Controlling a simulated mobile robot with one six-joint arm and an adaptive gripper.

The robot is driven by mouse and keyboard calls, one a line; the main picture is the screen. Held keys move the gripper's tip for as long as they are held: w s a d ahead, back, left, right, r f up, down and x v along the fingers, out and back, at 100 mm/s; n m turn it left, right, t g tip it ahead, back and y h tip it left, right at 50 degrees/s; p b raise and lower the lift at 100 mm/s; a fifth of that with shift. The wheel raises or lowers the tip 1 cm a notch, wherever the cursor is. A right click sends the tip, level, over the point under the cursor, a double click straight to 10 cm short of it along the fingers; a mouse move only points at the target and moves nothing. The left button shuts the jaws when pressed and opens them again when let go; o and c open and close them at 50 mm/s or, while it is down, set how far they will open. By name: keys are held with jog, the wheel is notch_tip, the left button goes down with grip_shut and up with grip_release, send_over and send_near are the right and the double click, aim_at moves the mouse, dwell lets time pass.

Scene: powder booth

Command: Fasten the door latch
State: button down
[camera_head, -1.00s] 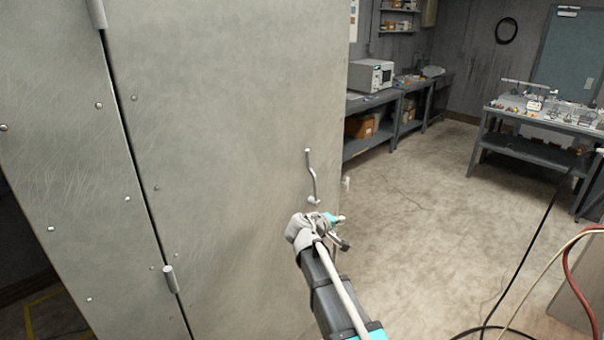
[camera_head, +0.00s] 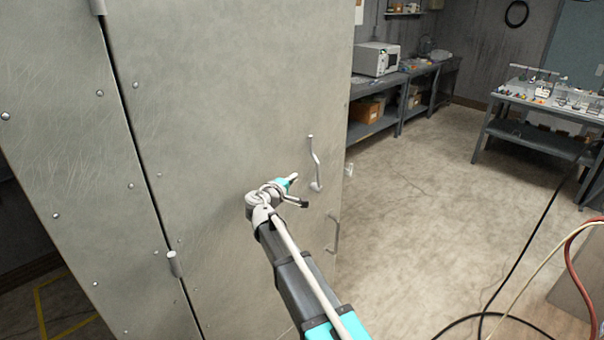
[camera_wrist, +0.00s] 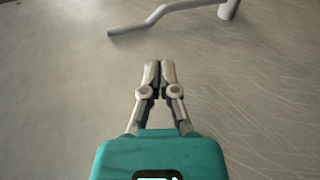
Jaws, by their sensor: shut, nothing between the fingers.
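The door latch (camera_head: 315,162) is a thin bent metal lever on the grey door (camera_head: 230,100), near its right edge. Its rounded pivot is at the lower end and its free end points up in the head view. In the wrist view the latch (camera_wrist: 165,14) crosses the top of the picture, ahead of the fingertips and apart from them. My gripper (camera_head: 293,178) is left of the latch's lower part in the head view. In the wrist view my gripper (camera_wrist: 160,66) has its fingers together, with nothing between them.
A pull handle (camera_head: 335,232) is on the door below the latch. A hinge (camera_head: 174,263) is on the door's left seam. Benches (camera_head: 375,120) and a table (camera_head: 540,130) stand behind at right. Hoses (camera_head: 592,255) hang at lower right. The floor right of the door is open.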

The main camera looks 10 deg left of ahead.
aim_at(316, 161)
jog(key=b+x, duration=0.1)
jog(key=x, duration=1.2)
jog(key=shift+w+d, duration=0.15)
jog(key=shift+w, duration=0.1)
